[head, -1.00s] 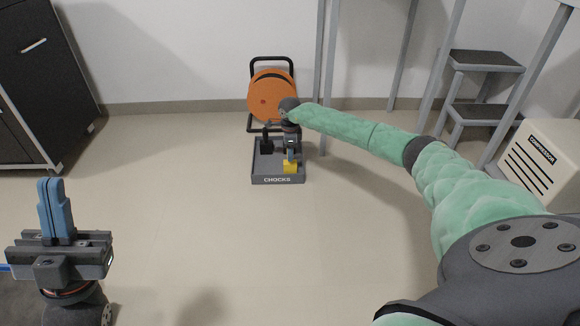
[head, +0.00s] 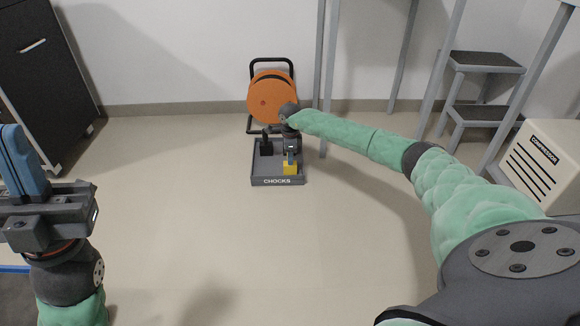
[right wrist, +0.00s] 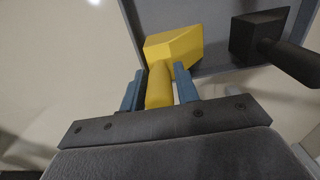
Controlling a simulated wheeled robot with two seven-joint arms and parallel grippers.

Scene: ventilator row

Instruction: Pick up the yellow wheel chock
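The yellow wheel chock (head: 290,168) sits at the front right of the grey tray marked CHOCKS (head: 256,181). In the right wrist view the chock (right wrist: 178,48) shows a wedge body and a thick yellow handle towards me. My right gripper (head: 291,157) is over the chock, with its blue fingers close on both sides of the handle, as also seen in the right wrist view (right wrist: 160,80). It looks shut on the handle. The chock still appears to be in the tray. My left gripper (head: 20,150) is shut and empty at the left edge.
A black chock (head: 266,148) with a handle stands in the tray, left of the yellow one. An orange cable reel (head: 268,98) is behind the tray. A cabinet (head: 40,70) is at left; a step stool (head: 484,85) and compressor (head: 545,160) at right. The floor between is clear.

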